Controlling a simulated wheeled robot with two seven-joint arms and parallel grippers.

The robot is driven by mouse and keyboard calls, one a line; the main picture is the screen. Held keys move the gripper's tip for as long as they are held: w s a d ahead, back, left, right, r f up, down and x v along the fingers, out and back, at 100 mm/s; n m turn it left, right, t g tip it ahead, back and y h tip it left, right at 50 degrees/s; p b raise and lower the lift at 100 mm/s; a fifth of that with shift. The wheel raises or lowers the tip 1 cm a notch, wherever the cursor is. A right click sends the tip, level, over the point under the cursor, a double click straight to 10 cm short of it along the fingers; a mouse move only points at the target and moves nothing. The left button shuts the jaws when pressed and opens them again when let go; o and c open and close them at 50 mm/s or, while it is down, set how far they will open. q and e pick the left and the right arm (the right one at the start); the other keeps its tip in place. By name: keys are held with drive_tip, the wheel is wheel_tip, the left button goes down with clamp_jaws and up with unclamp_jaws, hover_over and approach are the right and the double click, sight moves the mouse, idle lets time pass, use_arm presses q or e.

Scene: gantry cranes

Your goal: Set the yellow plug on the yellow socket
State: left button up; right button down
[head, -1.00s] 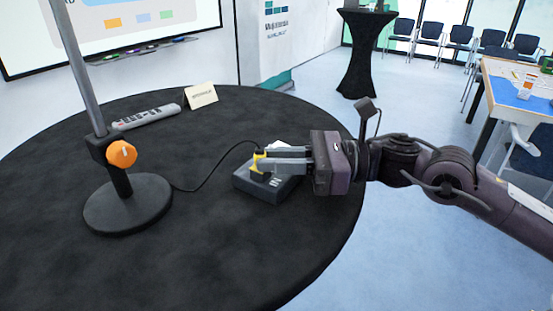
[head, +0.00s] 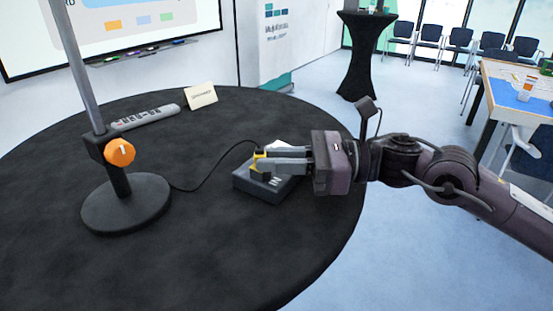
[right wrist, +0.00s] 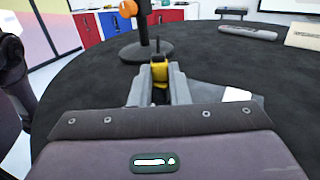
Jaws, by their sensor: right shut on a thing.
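The yellow plug (head: 260,162) is between the fingers of my right gripper (head: 264,162), which is shut on it. The plug also shows in the right wrist view (right wrist: 160,74), between the two grey fingers (right wrist: 160,90). A black cable runs from the plug to the left. The plug is at the top of a dark grey box (head: 257,186) on the round table. The yellow socket is not visible as a separate thing; the plug and fingers hide that part of the box. I cannot tell whether the plug is seated. My left gripper is not in view.
The round black table (head: 220,255) has a stand (head: 126,205) with a pole and orange knob (head: 120,152) at left. The table's front middle is clear.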

idle(0.3)
drive_tip(key=c, duration=1.3)
unclamp_jaws()
drive_tip(key=shift+o, duration=0.2)
drive_tip(key=o, duration=0.4)
drive_tip(key=shift+o, duration=0.2)
wheel_tip(320, 180, up, 7)
drive_tip(key=p, duration=0.1)
